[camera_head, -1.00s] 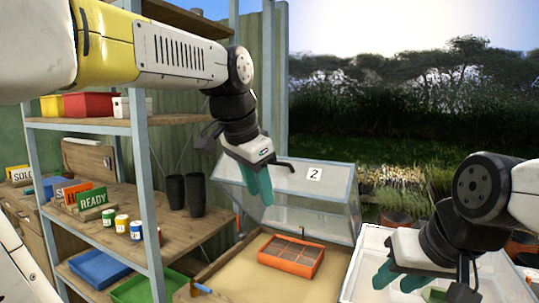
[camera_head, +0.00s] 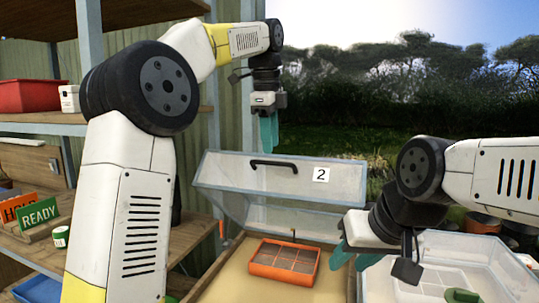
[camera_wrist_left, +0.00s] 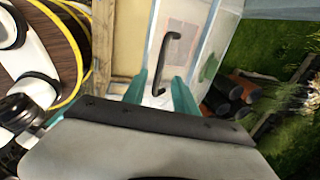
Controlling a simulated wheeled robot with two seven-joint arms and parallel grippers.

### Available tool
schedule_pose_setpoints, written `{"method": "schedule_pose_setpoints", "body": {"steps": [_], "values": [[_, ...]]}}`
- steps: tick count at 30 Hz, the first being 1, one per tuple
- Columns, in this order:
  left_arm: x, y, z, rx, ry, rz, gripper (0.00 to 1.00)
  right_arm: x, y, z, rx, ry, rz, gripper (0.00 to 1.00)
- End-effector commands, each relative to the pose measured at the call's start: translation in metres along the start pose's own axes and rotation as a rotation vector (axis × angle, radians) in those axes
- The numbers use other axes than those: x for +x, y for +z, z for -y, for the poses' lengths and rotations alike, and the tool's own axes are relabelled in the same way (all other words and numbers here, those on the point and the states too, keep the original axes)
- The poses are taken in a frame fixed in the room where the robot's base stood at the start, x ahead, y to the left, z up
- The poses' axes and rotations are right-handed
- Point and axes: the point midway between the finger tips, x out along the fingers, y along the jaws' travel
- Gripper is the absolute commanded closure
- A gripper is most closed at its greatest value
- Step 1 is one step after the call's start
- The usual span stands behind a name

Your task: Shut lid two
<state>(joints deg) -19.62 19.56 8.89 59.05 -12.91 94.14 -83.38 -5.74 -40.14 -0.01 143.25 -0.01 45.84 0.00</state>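Lid two (camera_head: 225,170) is a clear panel with a pale frame, marked with a white "2" label (camera_head: 321,175). It stands raised at the back of a sand-coloured wooden bed (camera_head: 235,275). Its black bar handle (camera_head: 273,164) is near the upper edge; the handle (camera_wrist_left: 160,65) also shows in the left wrist view. My left gripper (camera_head: 268,138) points down just above the handle, its teal fingers apart and empty. In the left wrist view its fingers (camera_wrist_left: 160,92) straddle the line to the handle, with a gap visible. My right gripper (camera_head: 353,258) is open and empty, right of the bed.
An orange gridded tray (camera_head: 284,262) lies in the bed. A second, white-framed box (camera_head: 450,265) stands at right, partly behind my right arm. Shelves with a red bin (camera_head: 28,95) and a green READY sign (camera_head: 40,213) are at left.

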Motion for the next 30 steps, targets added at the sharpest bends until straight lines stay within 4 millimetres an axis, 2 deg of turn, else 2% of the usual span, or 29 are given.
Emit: {"method": "schedule_pose_setpoints", "body": {"steps": [3, 8, 18, 19, 24, 30], "values": [[0.020, 0.001, -0.001, -0.002, 0.003, 0.001, 0.66, 0.000, 0.000, 0.000, 0.000, 0.000, 0.000, 0.64], [0.038, 0.001, -0.001, -0.002, 0.001, 0.001, 0.66, 0.000, 0.000, 0.000, 0.000, 0.000, 0.000, 0.64], [0.044, 0.000, 0.000, -0.003, -0.002, 0.000, 0.66, 0.000, 0.000, 0.000, 0.000, 0.000, 0.000, 0.64], [0.044, 0.000, 0.000, -0.003, -0.002, 0.000, 0.68, 0.000, 0.000, 0.000, 0.000, 0.000, 0.000, 0.64], [0.043, 0.000, 0.000, -0.003, -0.002, 0.000, 1.00, 0.000, 0.000, 0.000, 0.000, 0.000, 0.000, 0.64], [0.043, 0.000, 0.000, -0.003, -0.002, 0.000, 1.00, 0.000, 0.000, 0.000, 0.000, 0.000, 0.000, 0.64]]}}
